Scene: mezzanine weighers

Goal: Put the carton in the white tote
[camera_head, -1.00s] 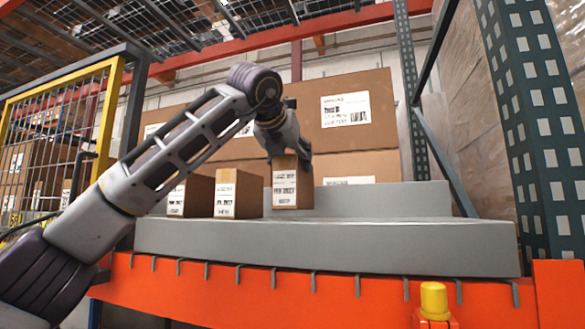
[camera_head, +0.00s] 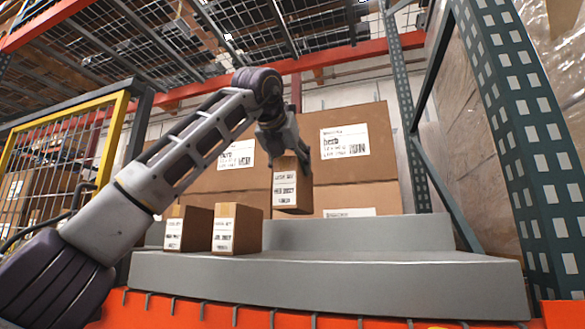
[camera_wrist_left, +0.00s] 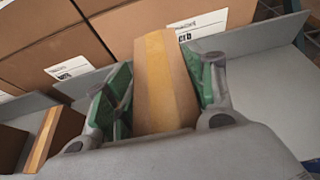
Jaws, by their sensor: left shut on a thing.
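A brown carton (camera_head: 292,190) with a white printed label is held by my left gripper (camera_head: 288,157), clear above the grey shelf surface. My left gripper comes down on it from above, shut on its upper part. In the left wrist view the carton (camera_wrist_left: 165,85), with a tan tape strip, sits between the green finger pads. No white tote shows in these frames. My right gripper is not in view.
Two similar cartons (camera_head: 187,228) (camera_head: 236,229) stand on the grey shelf (camera_head: 330,278) left of the held one. Large brown boxes (camera_head: 345,140) are behind. A green rack upright (camera_head: 520,130) stands at right, a yellow-framed mesh (camera_head: 60,150) at left. The shelf's right part is clear.

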